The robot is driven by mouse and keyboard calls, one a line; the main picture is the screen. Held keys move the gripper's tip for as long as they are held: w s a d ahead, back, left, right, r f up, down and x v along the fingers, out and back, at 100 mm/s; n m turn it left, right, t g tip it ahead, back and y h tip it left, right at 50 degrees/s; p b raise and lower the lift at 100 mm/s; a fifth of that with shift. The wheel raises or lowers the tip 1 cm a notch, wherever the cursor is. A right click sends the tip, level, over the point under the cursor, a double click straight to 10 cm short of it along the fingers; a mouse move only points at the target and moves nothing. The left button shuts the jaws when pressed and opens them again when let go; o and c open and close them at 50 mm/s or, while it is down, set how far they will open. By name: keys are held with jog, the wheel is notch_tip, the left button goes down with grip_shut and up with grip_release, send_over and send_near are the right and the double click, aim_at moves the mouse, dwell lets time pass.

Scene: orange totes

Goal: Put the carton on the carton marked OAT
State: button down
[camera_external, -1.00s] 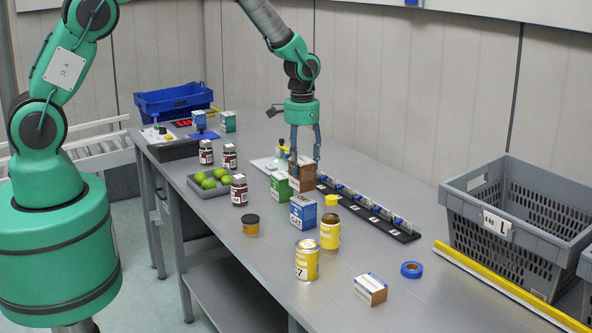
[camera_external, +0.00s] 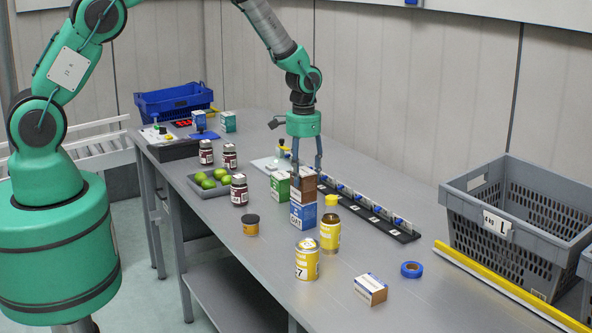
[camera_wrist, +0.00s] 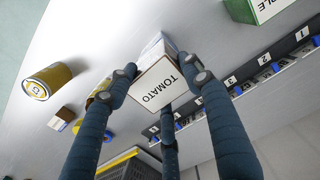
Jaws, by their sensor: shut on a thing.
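My gripper (camera_external: 308,177) is shut on a brown carton (camera_external: 303,190), whose white top reads TOMATO in the wrist view (camera_wrist: 158,85). The held carton is upright, directly over the blue carton marked OAT (camera_external: 303,215), which stands on the table. The two look lined up, with little or no gap; I cannot tell whether they touch. In the wrist view the held carton hides most of what is beneath it.
A green carton (camera_external: 280,188) stands close on the left. A black numbered rail (camera_external: 368,217) runs behind.

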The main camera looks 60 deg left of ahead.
jog(key=shift+f, duration=0.1)
jog(key=c, duration=0.8)
grip_release()
notch_tip(320, 180, up, 12)
jog(key=shift+b, duration=0.45)
dwell(0.4)
